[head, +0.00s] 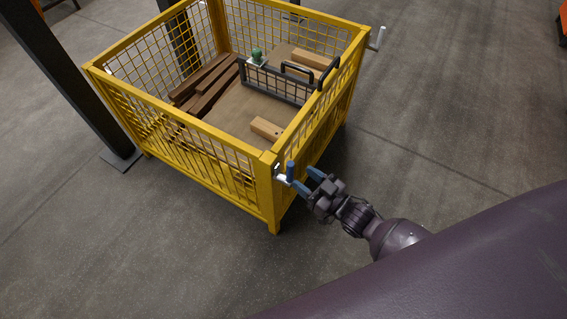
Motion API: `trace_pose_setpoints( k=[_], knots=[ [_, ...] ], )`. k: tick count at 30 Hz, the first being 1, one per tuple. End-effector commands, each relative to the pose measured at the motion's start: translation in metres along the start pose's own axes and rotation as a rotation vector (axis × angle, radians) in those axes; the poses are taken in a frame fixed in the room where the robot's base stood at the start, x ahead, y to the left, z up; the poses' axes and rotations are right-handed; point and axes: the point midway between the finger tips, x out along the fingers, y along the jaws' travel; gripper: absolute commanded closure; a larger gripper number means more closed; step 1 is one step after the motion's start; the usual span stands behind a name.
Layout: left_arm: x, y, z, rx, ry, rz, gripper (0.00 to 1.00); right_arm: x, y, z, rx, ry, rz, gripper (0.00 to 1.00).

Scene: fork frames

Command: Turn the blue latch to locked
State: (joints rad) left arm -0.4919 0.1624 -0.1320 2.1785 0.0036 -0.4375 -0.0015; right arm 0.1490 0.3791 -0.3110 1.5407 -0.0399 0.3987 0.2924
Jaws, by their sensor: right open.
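The blue latch (290,168) is at the near right corner of a yellow mesh crate (267,190). Its blue grip stands upright above a pale metal bracket (283,180) fixed to the corner post. My right gripper (309,181) is just right of the latch. Its two blue fingers are apart and point toward the latch, with one finger close to the bracket. I cannot tell whether that finger touches it. My left gripper is not in the head view.
Inside the crate are dark brown bars (205,87), pale wood blocks (266,128) and a dark wire basket (272,84). A pale crank-shaped handle (377,39) juts from the far right corner. A dark post (68,75) stands at left.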

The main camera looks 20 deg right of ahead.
Motion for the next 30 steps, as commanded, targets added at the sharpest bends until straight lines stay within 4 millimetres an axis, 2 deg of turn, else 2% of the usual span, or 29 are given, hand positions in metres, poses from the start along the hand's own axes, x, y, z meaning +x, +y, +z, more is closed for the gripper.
trace_pose_setpoints(
  k=[6,12,18,26,30],
  knots=[
    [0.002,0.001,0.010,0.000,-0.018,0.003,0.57,0.039,-0.001,0.003,0.002,-0.001,0.000,0.53],
    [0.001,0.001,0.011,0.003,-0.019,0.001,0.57,0.064,-0.001,0.002,0.000,-0.002,0.000,0.53],
    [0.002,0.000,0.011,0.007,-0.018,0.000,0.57,0.074,0.000,0.001,0.000,-0.002,0.000,0.53],
    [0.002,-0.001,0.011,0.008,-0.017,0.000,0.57,0.075,0.000,0.000,-0.001,-0.001,0.000,0.53],
    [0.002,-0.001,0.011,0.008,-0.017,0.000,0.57,0.075,0.000,0.001,-0.001,-0.001,0.000,0.71]
  ],
)
